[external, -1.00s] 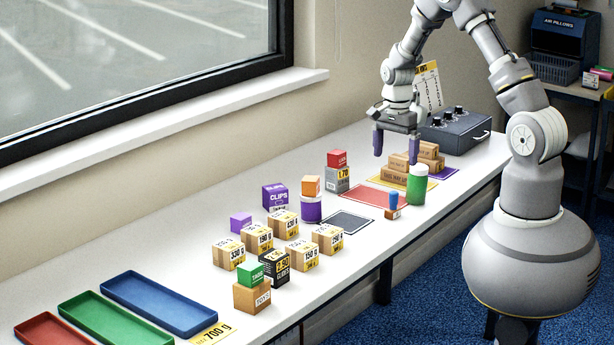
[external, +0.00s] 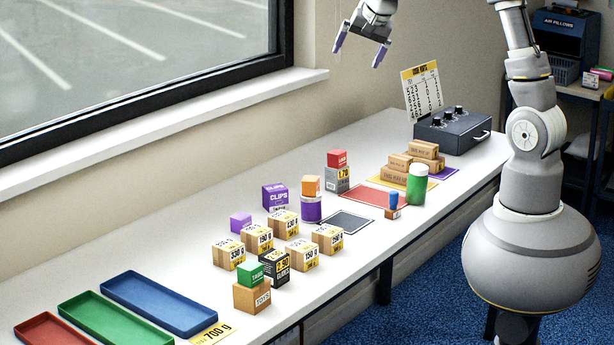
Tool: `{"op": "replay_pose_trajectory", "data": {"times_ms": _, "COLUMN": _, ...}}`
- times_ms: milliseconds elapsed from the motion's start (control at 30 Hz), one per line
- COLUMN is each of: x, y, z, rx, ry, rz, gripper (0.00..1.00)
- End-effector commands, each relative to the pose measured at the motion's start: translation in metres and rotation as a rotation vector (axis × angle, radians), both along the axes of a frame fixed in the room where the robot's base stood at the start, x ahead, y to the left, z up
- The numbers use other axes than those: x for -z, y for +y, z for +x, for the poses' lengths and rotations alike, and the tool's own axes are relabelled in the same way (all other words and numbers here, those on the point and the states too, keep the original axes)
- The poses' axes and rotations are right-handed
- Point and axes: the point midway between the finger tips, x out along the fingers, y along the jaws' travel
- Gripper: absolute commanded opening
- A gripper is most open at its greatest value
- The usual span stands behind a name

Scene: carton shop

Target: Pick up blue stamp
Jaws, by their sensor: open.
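The blue stamp (external: 393,203) stands upright near the front edge of the bench, with a blue handle on a brown base. It is just left of a green cylinder with a white top (external: 417,186). My gripper (external: 358,52) is high above the bench near the wall, up and to the left of the stamp and far from it. Its two purple fingers are spread apart with nothing between them. The stamp is in plain view.
Brown boxes (external: 424,151) are stacked behind the green cylinder. A red mat (external: 380,197) and a dark mat (external: 345,222) lie left of the stamp. Several cartons (external: 327,239) crowd the bench further left. A dark control box (external: 452,133) stands at the far end.

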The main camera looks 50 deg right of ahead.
Motion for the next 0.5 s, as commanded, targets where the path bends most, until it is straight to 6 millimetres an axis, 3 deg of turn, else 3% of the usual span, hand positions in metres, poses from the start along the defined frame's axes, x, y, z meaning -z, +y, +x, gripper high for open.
{"op": "replay_pose_trajectory", "data": {"times_ms": 67, "x": -0.056, "y": 0.024, "z": 0.003, "rx": -0.181, "ry": -0.185, "rz": -0.124, "gripper": 1.0}}
{"op": "replay_pose_trajectory", "data": {"times_ms": 133, "x": -0.116, "y": 0.045, "z": -0.009, "rx": -0.325, "ry": -0.33, "rz": -0.254, "gripper": 1.0}}
{"op": "replay_pose_trajectory", "data": {"times_ms": 200, "x": -0.168, "y": 0.064, "z": -0.029, "rx": -0.438, "ry": -0.458, "rz": -0.381, "gripper": 1.0}}
{"op": "replay_pose_trajectory", "data": {"times_ms": 300, "x": -0.226, "y": 0.085, "z": -0.064, "rx": -0.549, "ry": -0.597, "rz": -0.54, "gripper": 1.0}}
{"op": "replay_pose_trajectory", "data": {"times_ms": 433, "x": -0.271, "y": 0.101, "z": -0.101, "rx": -0.623, "ry": -0.702, "rz": -0.68, "gripper": 1.0}}
{"op": "replay_pose_trajectory", "data": {"times_ms": 500, "x": -0.283, "y": 0.105, "z": -0.111, "rx": -0.64, "ry": -0.73, "rz": -0.719, "gripper": 0.86}}
